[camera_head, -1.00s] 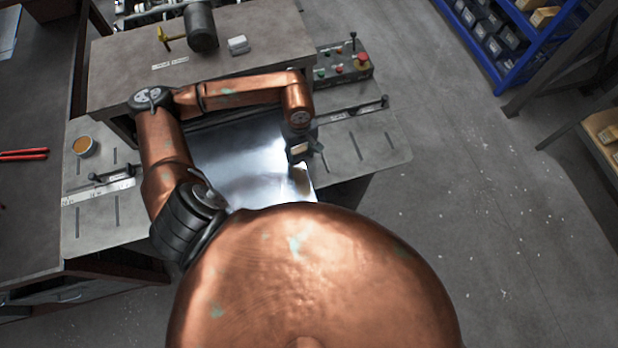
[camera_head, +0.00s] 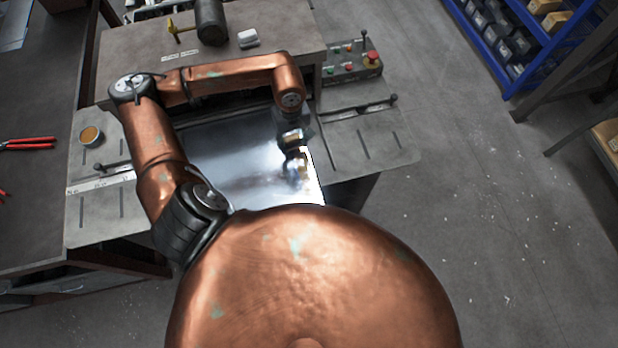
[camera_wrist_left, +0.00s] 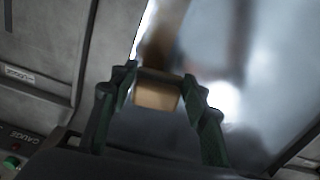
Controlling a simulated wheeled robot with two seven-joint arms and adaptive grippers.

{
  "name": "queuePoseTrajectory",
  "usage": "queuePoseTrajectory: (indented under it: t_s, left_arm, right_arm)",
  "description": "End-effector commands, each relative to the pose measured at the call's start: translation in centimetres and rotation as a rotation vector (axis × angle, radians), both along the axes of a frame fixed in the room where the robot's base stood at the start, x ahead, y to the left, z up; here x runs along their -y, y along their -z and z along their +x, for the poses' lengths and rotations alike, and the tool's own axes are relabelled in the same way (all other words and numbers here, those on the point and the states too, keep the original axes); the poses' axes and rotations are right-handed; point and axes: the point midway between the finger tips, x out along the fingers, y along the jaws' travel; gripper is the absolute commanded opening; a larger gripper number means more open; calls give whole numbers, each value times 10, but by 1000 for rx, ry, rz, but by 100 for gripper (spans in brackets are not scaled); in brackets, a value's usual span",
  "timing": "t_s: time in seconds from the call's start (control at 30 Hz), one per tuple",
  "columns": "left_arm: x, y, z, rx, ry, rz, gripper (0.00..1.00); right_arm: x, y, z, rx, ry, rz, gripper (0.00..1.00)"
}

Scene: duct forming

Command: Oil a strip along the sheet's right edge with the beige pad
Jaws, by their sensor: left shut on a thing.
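The shiny metal sheet (camera_head: 235,155) lies flat on the bench fixture in the head view, its near part hidden behind my body. My left gripper (camera_head: 293,139) is over the sheet near its right edge. In the left wrist view its dark green fingers (camera_wrist_left: 153,88) are shut on the beige pad (camera_wrist_left: 156,95). A brownish streak shows on the sheet beyond the pad; I cannot tell whether it is oil or reflection. Whether the pad touches the sheet is unclear. My right gripper is not in view.
A round tin of amber contents (camera_head: 90,135) stands left of the sheet. A control box with buttons (camera_head: 352,62) is at the back right. A dark mallet head (camera_head: 211,22) and a small whitish block (camera_head: 248,38) lie on the raised rear plate. Red-handled pliers (camera_head: 30,144) lie far left.

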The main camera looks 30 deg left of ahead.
Motion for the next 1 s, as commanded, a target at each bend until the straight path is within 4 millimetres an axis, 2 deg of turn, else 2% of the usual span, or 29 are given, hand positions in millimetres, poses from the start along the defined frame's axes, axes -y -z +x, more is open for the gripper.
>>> queuePoseTrajectory:
  t_s: [0.13, 0.5, 1.0]
  left_arm:
    - [-1, -16, 0, 2, -1, 1, 20]
    - [-2, -44, -1, 1, -5, 1, 20]
    - [-3, -47, -2, 1, -6, 1, 20]
  right_arm:
    - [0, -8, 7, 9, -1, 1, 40]
    - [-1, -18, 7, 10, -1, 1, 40]
    - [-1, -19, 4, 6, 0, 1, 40]
